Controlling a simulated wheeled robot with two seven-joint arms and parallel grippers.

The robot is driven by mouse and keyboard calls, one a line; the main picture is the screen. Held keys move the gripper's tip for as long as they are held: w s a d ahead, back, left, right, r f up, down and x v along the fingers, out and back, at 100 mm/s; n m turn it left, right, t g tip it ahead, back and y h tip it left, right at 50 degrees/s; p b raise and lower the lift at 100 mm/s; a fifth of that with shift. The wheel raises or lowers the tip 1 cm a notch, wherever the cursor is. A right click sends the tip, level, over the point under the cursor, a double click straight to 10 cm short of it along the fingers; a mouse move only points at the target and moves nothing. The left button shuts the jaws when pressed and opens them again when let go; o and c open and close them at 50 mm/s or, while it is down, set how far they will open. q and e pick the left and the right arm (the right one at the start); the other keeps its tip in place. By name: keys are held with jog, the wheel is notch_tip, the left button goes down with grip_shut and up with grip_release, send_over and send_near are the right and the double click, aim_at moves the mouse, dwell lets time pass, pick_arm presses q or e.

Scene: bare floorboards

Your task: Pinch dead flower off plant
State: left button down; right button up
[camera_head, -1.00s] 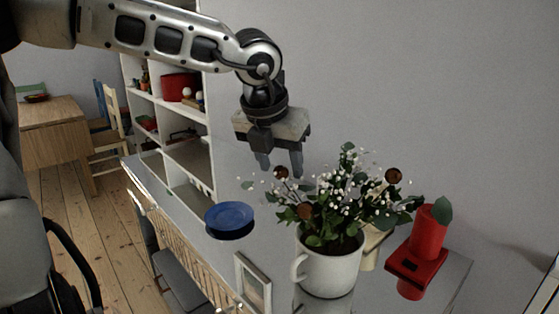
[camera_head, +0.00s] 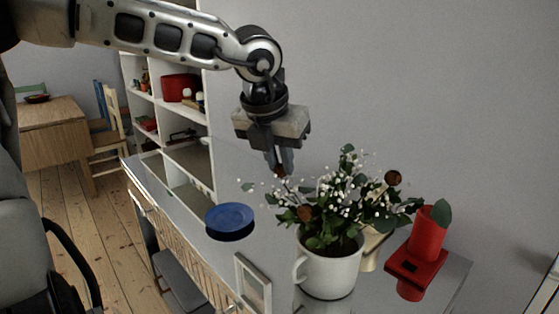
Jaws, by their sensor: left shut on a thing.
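The plant (camera_head: 335,205) has green leaves and small white blossoms and stands in a white mug-like pot (camera_head: 327,268) on the cabinet top. One brown dead flower (camera_head: 281,171) is at the plant's upper left, between the tips of my left gripper (camera_head: 280,165). The gripper points down and is shut on this flower, which the fingers partly hide. A second brown flower (camera_head: 393,177) is at the plant's upper right, and a third (camera_head: 305,213) is low at the front left. My right gripper is not in view.
A blue plate (camera_head: 230,218) lies left of the pot. A picture frame (camera_head: 253,284) stands in front, and a red object (camera_head: 418,258) stands to the right. A white shelf (camera_head: 187,158) is behind on the left. Cabinet top between plate and pot is clear.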

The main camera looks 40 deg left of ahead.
pick_arm(q)
jog(key=shift+r+p, duration=1.25)
jog(key=shift+r, duration=1.4)
